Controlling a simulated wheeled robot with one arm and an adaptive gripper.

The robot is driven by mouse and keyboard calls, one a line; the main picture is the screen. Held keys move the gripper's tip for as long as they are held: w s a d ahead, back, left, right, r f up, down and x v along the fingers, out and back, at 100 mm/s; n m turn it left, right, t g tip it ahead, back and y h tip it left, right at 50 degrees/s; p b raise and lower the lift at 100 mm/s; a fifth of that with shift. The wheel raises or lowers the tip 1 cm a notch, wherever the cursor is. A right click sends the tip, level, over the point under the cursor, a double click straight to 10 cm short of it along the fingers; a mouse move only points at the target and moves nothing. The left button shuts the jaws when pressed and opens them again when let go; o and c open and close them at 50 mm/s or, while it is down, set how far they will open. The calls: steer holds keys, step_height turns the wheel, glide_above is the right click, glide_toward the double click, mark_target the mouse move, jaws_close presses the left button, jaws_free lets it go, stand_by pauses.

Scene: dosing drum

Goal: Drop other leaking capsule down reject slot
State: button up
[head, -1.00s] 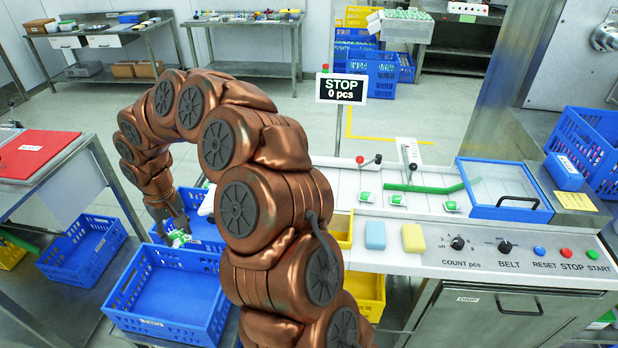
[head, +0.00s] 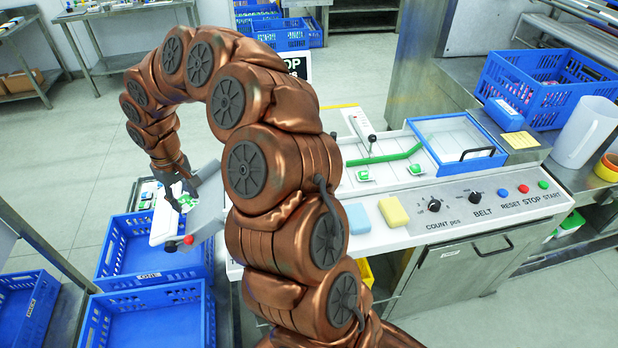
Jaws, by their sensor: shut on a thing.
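My gripper (head: 183,192) points down at the left and is shut on a small green-and-white capsule (head: 187,203). The fingers partly cover the capsule, and I cannot make out a leak on it. It is above or beside a white chute-like end (head: 163,228) of the machine, next to a grey tilted plate (head: 208,205). Whether the capsule touches either one, I cannot tell. Two more green-and-white capsules, one (head: 362,174) and another (head: 416,169), lie on the white belt to the right of my arm. I cannot clearly identify the reject slot; my arm hides part of the machine.
A red-knobbed lever (head: 188,240) stands close below my gripper. Blue crates, one behind (head: 150,279) and one in front (head: 150,315), stand at lower left. A control panel (head: 480,205), a blue sponge (head: 358,219) and a yellow sponge (head: 393,211) are to the right.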

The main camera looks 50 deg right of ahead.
steer(key=s+d+n+b, duration=0.3)
steer(key=s+d+n, duration=0.2)
steer(key=s+d, duration=0.55)
steer(key=s+d+n+b, duration=0.45)
steer(key=s+d, duration=0.35)
steer(key=d, duration=0.5)
steer(key=shift+s+d+f+b, duration=0.1)
steer(key=shift+f+b, duration=0.1)
steer(key=shift+f, duration=1.3)
steer(key=shift+s+d+f+b, duration=0.1)
steer(key=shift+f+b, duration=0.1)
steer(key=shift+f, duration=1.25)
steer(key=o, duration=0.8)
steer(key=shift+o, duration=0.2)
step_height(320, 180, up, 12)
steer(key=shift+a, duration=0.1)
